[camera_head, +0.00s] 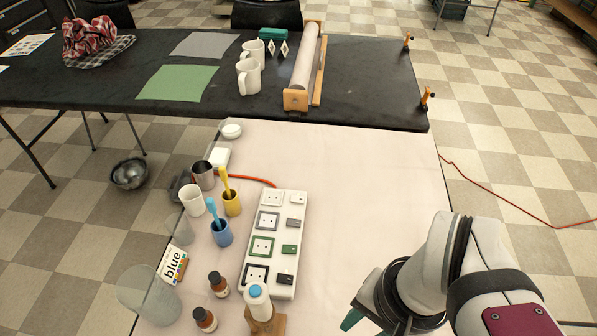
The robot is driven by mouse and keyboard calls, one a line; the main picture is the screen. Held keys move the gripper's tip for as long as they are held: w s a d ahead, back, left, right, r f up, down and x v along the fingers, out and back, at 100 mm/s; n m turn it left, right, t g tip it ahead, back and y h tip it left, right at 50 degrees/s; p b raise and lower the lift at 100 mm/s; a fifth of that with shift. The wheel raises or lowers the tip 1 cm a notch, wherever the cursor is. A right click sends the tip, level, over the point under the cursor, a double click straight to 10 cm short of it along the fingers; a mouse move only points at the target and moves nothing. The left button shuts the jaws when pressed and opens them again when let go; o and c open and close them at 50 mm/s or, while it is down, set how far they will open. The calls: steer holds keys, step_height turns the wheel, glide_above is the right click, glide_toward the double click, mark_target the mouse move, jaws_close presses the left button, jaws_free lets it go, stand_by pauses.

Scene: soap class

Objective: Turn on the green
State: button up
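A white power strip (272,228) lies on the pale table. It has a column of sockets on the left and a column of switches on the right, framed or coloured white, grey, green and black from far to near. The green switch (290,249) sits beside the green-framed socket (262,247). Whether it is on or off is too small to tell. My gripper (351,319) is at the bottom edge, right of and nearer than the strip, apart from it. One green fingertip shows; the rest is hidden or cut off.
A bottle with a blue-topped cap (258,301) stands close to the strip's near end. Brown bottles (219,284), a blue cup (221,232), a yellow cup (231,203) and a clear glass (150,293) stand left. The pale table (370,190) is clear right of the strip.

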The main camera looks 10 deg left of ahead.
steer(key=w+m, duration=0.1)
steer(key=w, duration=0.1)
steer(key=w+a+r+m, duration=0.1)
steer(key=w, duration=0.2)
steer(key=w+a+m+h, duration=0.1)
steer(key=w, duration=0.1)
steer(key=shift+w+r+m, duration=0.15)
steer(key=shift+w+m, duration=0.05)
steer(key=shift+m, duration=0.1)
steer(key=c, duration=0.5)
steer(key=w+a, duration=0.1)
steer(key=w+m, duration=0.1)
steer(key=w, duration=0.1)
steer(key=w+a+m, duration=0.1)
steer(key=shift+w+a+f+h, duration=0.25)
steer(key=shift+w+a+h, duration=0.05)
steer(key=shift+w+h, duration=0.1)
jaws_close()
steer(key=m+h, duration=0.1)
steer(key=m, duration=0.5)
glide_above(295, 249)
steer(key=a, duration=0.2)
step_height(295, 249, down, 5)
steer(key=shift+a+r, duration=0.1)
steer(key=shift+r, duration=0.1)
steer(key=f, duration=0.4)
steer(key=d+f, duration=0.1)
steer(key=f, duration=0.9)
steer(key=shift+d, duration=0.4)
